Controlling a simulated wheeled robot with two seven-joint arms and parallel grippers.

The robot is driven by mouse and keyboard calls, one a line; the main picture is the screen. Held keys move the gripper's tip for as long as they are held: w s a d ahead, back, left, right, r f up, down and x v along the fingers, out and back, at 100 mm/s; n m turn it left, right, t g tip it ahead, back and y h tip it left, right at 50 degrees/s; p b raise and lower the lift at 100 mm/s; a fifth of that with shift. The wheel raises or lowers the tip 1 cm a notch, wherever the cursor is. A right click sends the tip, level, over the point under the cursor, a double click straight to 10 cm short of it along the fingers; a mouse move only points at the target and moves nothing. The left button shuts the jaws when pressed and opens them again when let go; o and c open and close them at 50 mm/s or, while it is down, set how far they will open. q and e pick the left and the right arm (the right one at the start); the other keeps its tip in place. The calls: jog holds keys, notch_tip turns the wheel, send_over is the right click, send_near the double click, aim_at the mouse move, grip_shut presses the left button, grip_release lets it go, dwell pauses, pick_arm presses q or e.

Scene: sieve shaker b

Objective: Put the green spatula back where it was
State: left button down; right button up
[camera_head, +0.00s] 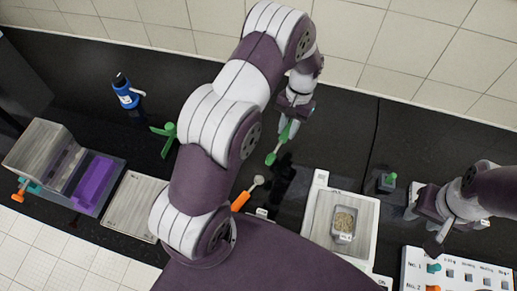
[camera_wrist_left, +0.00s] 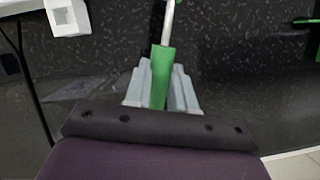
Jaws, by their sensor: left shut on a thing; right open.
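The green spatula (camera_head: 284,134) is in my left gripper (camera_head: 292,118), which is shut on its green handle and holds it over the black bench, right of the arm's bend. In the left wrist view the green handle (camera_wrist_left: 161,75) sits between the grey fingers (camera_wrist_left: 160,88), and a pale metal shaft leads away at the top; its far end is out of that view. My right gripper (camera_head: 424,212) is open and empty at the right, beside the scale. A green stand (camera_head: 166,136) is left of my left arm, partly hidden by it.
An orange-handled spatula (camera_head: 241,201) lies near the bench front.

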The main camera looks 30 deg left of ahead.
aim_at(280, 141)
pick_arm(q)
jog(key=s+d+r+m+t+y+b, duration=0.1)
jog(key=s+d+r+m+y+b, duration=0.15)
jog(key=s+d+m, duration=0.55)
jog(key=w+a+f+p, duration=0.1)
jog(key=a+f, duration=0.1)
jog(key=a, duration=0.1)
jog(key=w+a+f+m+p, duration=0.1)
jog(key=a+f+p, duration=0.1)
jog(key=a, duration=0.1)
jog(key=w+a+f+m+p, duration=0.1)
jog(key=a+f, duration=0.2)
jog(key=shift+w+f+t+y+p, duration=0.1)
jog(key=shift+w+t+y+p, duration=0.1)
jog(key=shift+t+y+p, duration=0.15)
jog(key=f+p, duration=0.1)
jog(key=f, duration=0.3)
jog(key=shift+a+f+p, duration=0.2)
jog(key=shift+p, duration=0.1)
pick_arm(e)
jog(key=r, duration=0.2)
jog(key=d+r, duration=0.1)
jog(key=shift+s+d, duration=0.1)
jog(key=shift+s, duration=0.3)
pick_arm(q)
jog(key=shift+f, duration=0.15)
pick_arm(e)
jog(key=shift+f, duration=0.1)
